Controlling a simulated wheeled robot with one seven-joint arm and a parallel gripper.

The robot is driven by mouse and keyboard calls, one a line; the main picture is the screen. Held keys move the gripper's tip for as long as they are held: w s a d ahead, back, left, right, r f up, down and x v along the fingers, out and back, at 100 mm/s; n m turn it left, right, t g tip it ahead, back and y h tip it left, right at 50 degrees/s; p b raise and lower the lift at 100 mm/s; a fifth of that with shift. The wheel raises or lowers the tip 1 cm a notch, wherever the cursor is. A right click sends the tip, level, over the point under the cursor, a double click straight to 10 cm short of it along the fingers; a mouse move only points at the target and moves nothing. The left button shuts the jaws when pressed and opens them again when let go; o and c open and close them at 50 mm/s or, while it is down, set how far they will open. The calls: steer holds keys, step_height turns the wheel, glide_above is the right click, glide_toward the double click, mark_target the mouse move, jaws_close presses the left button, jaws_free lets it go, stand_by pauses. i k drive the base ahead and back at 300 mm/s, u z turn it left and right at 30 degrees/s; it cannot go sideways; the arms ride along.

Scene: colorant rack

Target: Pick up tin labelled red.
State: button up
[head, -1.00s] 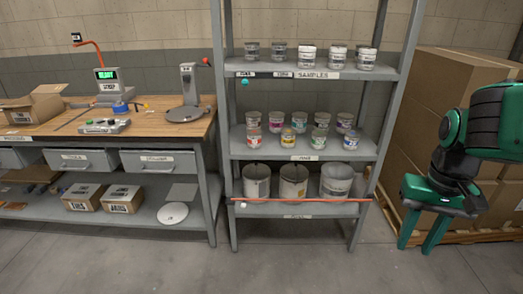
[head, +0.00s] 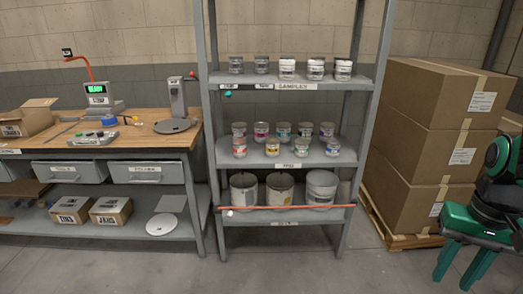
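A small tin with a red-coloured label (head: 240,148) stands at the left end of the front row on the middle shelf of the grey rack (head: 285,156). Its label text is too small to read. Several similar tins with other label colours stand beside and behind it. My gripper (head: 461,276) is at the right edge of the head view, fingers pointing down and apart. It is open and empty, well to the right of the rack and away from the tins.
Small tins line the top shelf (head: 290,79), and three larger tins (head: 280,188) stand low behind an orange bar (head: 300,207). Stacked cardboard boxes (head: 433,145) stand right of the rack. A wooden workbench (head: 150,141) stands left. The floor in front (head: 300,270) is clear.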

mark_target(240, 145)
steer(key=z, duration=0.1)
steer(key=i, duration=1)
steer(key=u, duration=0.05)
